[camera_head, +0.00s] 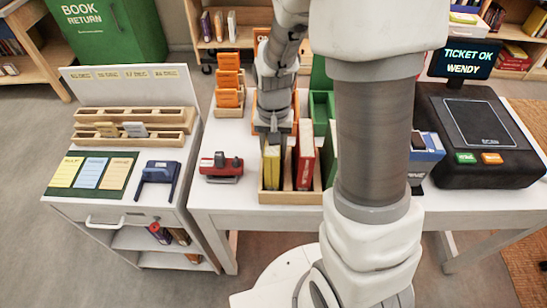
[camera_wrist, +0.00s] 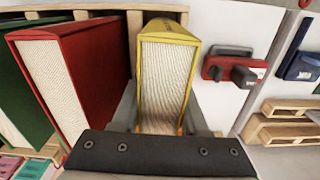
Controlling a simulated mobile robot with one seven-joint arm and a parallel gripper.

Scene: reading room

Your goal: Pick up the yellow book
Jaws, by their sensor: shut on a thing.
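The yellow book (camera_head: 271,168) stands upright in the wooden book box (camera_head: 288,197) on the white table. In the wrist view the yellow book (camera_wrist: 167,70) sits between the two fingers of my gripper (camera_wrist: 165,115), one on each side. My gripper (camera_head: 271,140) comes down from above and is shut on the yellow book. The lower part of the book is hidden in the head view by the box front. A red book (camera_head: 304,160) stands beside it in the same box, and also shows in the wrist view (camera_wrist: 70,75).
A red stamp-like device (camera_head: 221,167) lies left of the box on the white table (camera_head: 215,205). Orange cards (camera_head: 229,80) stand behind. A black ticket machine (camera_head: 480,135) is at the right. A green book (camera_wrist: 22,90) stands beyond the red one.

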